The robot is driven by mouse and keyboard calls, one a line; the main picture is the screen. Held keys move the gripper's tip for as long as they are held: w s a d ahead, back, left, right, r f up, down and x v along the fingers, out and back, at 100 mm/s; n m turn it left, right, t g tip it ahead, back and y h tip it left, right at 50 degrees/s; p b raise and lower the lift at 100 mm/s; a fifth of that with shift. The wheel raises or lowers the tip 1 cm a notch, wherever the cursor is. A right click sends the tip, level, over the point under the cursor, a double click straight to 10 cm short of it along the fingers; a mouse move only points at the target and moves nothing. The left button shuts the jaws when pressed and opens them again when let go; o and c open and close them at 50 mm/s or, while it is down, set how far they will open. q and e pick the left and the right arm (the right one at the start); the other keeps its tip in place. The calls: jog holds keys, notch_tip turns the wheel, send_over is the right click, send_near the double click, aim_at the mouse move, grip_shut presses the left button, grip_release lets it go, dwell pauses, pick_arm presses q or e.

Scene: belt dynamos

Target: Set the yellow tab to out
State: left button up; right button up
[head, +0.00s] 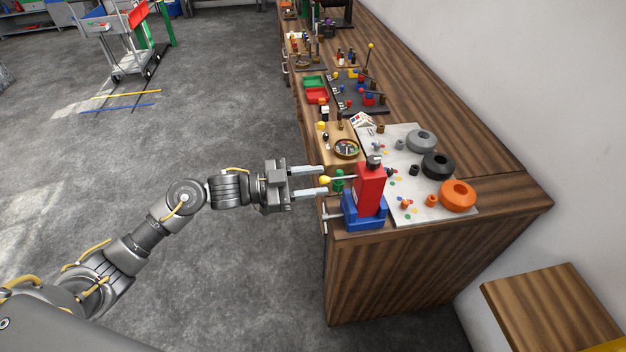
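A yellow ball-shaped tab (324,181) sits on the end of a thin pale rod that points left from a red block (369,189). The red block stands upright in a blue vise (362,214) at the near left corner of the bench. My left gripper (325,179) comes in from the left with its two fingers apart. My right gripper is not in view.
The wooden bench (340,270) runs away to the back. A pale board (402,208) with grey, black and orange rings (458,196) lies right of the vise. A green part (338,181) is close behind the rod.

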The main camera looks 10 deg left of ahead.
pick_arm(q)
jog(key=b+v, duration=0.3)
jog(key=v, duration=0.8)
dwell(0.3)
